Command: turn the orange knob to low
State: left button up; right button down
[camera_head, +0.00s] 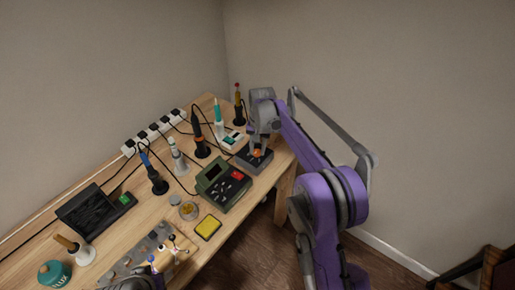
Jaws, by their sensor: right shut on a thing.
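The orange knob (257,153) sits on top of a dark grey box (249,165) near the right end of the wooden bench. My right gripper (256,144) reaches down over this box from above and is shut on the knob. The gripper covers part of the knob, so its pointer and any low mark cannot be read. My left gripper does not show clearly; only a dark grey part of mine is at the bottom edge of the picture.
A green device with a red panel (238,175) stands just left of the box. Several soldering irons stand in holders, one orange and black (197,126). A power strip (155,130) lies along the wall. A yellow sponge tray (208,227) is near the front edge.

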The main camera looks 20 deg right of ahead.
aim_at(259, 152)
jog(key=c, duration=0.5)
grip_release()
jog(key=shift+c, duration=0.2)
notch_tip(259, 152, up, 11)
jog(key=shift+s+d+p, duration=0.2)
jog(key=shift+d+p, duration=0.1)
jog(key=shift+p, duration=0.1)
jog(key=s+r+n+t+p, duration=0.1)
jog(key=s+r, duration=0.2)
jog(key=s, duration=0.5)
jog(key=s+r+n+t, duration=0.1)
jog(key=s+r+n, duration=0.15)
jog(key=s, duration=0.55)
jog(key=s+f+n+t+p, duration=0.1)
jog(key=s+f, duration=0.3)
jog(key=s, duration=0.6)
jog(key=s+f+n+t, duration=0.1)
jog(key=s+f, duration=0.3)
jog(key=s, duration=0.5)
jog(key=shift+s+f+t+h+p, duration=0.25)
jog(key=shift+s+t+h+p, duration=0.15)
jog(key=shift+t, duration=0.1)
